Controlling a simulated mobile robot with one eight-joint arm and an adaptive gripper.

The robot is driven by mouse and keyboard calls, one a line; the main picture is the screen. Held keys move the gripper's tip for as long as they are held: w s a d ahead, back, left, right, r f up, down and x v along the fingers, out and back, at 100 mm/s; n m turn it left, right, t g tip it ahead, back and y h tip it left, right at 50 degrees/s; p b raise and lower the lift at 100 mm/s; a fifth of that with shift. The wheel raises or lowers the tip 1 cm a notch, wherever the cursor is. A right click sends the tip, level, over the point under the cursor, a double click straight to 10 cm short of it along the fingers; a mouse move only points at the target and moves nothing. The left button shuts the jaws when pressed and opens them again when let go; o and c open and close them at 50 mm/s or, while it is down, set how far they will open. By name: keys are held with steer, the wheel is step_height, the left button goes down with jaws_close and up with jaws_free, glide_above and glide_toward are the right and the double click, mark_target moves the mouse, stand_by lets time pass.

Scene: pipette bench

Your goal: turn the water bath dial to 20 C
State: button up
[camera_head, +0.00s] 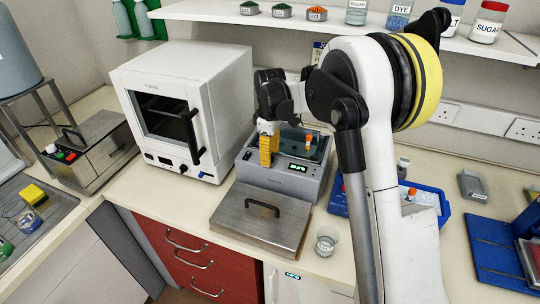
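The grey water bath (285,181) stands on the bench at the middle, with a small lit green display (299,168) on its upper face; I cannot read the value. Its open basin holds something dark teal, and an orange-topped item (308,139) stands there. I cannot make out the dial; the gripper may hide it. My gripper (266,156) with yellow ribbed fingers points down at the left part of the bath, in front of or over its upper face. I cannot tell if it touches, or whether the fingers are apart or together.
A steel lid (240,222) with a black handle lies in front of the bath. A glass beaker (326,243) stands near the bench edge. A white oven (222,90) stands close on the left. A blue tray (430,194) lies right, behind my arm. A shelf (285,22) with jars runs above.

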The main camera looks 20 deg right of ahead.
step_height(320, 180, up, 12)
stand_by(0.4)
steer(key=s+r+m+t+b, duration=0.25)
steer(key=s+m+b, duration=0.2)
steer(key=s, duration=1.05)
steer(key=s+f+m+t+b, duration=0.1)
steer(key=s+f+m+t, duration=0.1)
steer(key=s+f, duration=0.3)
steer(key=s+f+m+t+b, duration=0.1)
steer(key=s+f+m, duration=0.3)
steer(key=s, duration=0.5)
steer(key=shift+s+f+t+b, duration=0.35)
steer(key=shift+s+t, duration=0.05)
steer(key=shift+t, duration=0.45)
steer(key=shift+m, duration=0.25)
steer(key=shift+c, duration=0.5)
